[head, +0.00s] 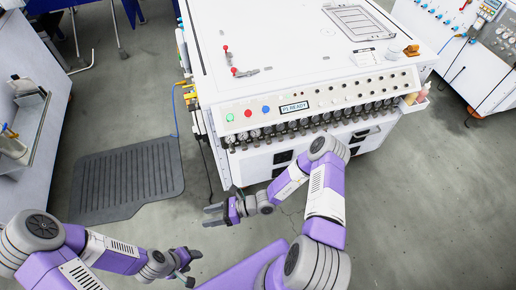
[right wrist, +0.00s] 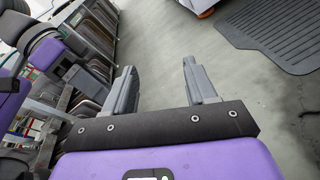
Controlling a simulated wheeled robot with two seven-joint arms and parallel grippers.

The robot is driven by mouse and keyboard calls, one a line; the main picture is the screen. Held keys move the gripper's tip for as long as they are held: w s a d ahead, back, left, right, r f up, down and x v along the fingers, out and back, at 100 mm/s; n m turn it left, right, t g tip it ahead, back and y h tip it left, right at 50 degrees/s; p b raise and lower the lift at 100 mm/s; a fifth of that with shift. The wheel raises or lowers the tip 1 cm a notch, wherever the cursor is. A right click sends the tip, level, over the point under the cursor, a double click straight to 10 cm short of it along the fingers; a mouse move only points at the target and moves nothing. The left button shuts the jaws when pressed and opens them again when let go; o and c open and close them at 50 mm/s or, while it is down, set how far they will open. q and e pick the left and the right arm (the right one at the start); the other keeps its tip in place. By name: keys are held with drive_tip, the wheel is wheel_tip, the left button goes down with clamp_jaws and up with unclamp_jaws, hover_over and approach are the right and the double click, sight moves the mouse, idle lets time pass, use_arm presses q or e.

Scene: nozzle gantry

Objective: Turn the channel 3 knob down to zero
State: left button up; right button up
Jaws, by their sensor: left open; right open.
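The white machine's front panel (head: 300,88) carries a row of small dark knobs along its upper strip, right of the display reading "P1 READY" (head: 294,107). A row of round gauges (head: 267,132) runs below. Channel labels are too small to read, so I cannot tell which knob is channel 3. My right gripper (head: 207,215) is open and empty, in front of and below the machine's left corner, apart from the panel. In the right wrist view its fingers (right wrist: 162,88) stand apart over bare floor. My left gripper (head: 193,268) is open and empty, low in the head view.
Green, red and blue buttons (head: 248,113) sit at the panel's left end. Red-handled valves (head: 233,70) and an orange knob (head: 411,50) stand on the machine top. A dark floor mat (head: 128,180) lies to the left. A second white cabinet (head: 480,65) stands at right.

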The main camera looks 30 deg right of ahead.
drive_tip(key=w+d+m+t+h, duration=0.1)
drive_tip(key=w+d+m+t, duration=0.4)
drive_tip(key=w+m+t, duration=0.1)
drive_tip(key=m+t+h, duration=0.6)
drive_tip(key=m+h, duration=1.1)
drive_tip(key=h, duration=0.1)
approach(258, 146)
drive_tip(key=w, duration=0.2)
drive_tip(key=b+x, duration=0.1)
drive_tip(key=x, duration=0.1)
drive_tip(key=b+x, duration=0.1)
drive_tip(key=x, duration=0.1)
drive_tip(key=b+x, duration=0.1)
drive_tip(key=x, duration=0.1)
drive_tip(key=shift+d+f, duration=0.1)
drive_tip(key=shift+d, duration=0.2)
drive_tip(key=shift+w+d, duration=0.15)
drive_tip(key=shift+w, duration=0.45)
